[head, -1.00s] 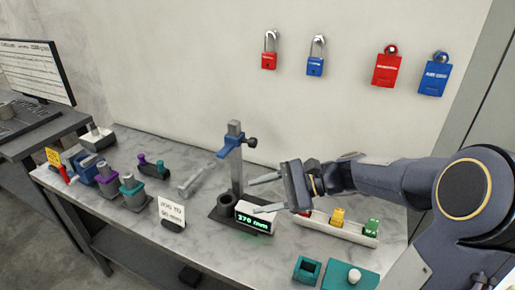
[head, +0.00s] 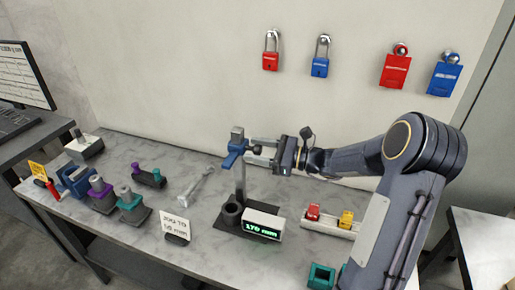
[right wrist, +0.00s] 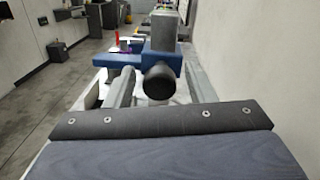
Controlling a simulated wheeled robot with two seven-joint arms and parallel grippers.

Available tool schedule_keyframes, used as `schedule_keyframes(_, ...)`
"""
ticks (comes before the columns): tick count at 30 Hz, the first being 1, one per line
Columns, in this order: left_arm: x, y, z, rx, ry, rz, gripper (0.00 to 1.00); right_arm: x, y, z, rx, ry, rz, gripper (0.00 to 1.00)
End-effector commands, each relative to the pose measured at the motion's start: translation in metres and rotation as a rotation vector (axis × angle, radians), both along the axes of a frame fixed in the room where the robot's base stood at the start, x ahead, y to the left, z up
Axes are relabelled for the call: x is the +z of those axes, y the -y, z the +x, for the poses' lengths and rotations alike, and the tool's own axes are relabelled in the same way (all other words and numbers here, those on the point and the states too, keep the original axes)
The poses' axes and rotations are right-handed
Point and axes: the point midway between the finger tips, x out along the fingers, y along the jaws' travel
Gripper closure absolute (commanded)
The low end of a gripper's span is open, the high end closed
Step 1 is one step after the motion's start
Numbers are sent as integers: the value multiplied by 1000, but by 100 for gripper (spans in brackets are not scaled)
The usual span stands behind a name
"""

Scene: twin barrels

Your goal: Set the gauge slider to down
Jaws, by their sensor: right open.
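The gauge has a grey upright post (head: 240,183) on a dark base, with a blue slider (head: 235,156) near its top. A black knob (right wrist: 158,83) sticks out from the slider towards my right wrist camera. A display (head: 262,223) at the post's foot shows green digits, seemingly 170 mm. My right gripper (head: 260,152) is open at slider height, its fingers reaching in from the right. In the right wrist view its fingers lie on either side of the knob, with no clear grip on it. My left gripper is not in view.
A small sign (head: 175,226) stands left of the gauge. A white tray (head: 318,224) with red and yellow blocks and a teal square holder (head: 321,276) are to the right. Several purple and teal parts stand at the left of the marble bench. Padlocks hang on the wall behind.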

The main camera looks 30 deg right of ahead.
Motion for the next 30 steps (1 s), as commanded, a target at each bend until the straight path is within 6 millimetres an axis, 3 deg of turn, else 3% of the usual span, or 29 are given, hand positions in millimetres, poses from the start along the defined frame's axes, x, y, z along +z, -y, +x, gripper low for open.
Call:
schedule_keyframes(7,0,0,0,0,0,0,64,0,-1,1,0,0,0,52)
schedule_keyframes(18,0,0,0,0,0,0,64,0,-1,0,0,0,0,100)
schedule_keyframes(25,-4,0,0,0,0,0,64,-5,-1,0,1,-2,0,100)
schedule_keyframes(30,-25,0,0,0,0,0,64,-33,-1,0,1,-3,1,100)
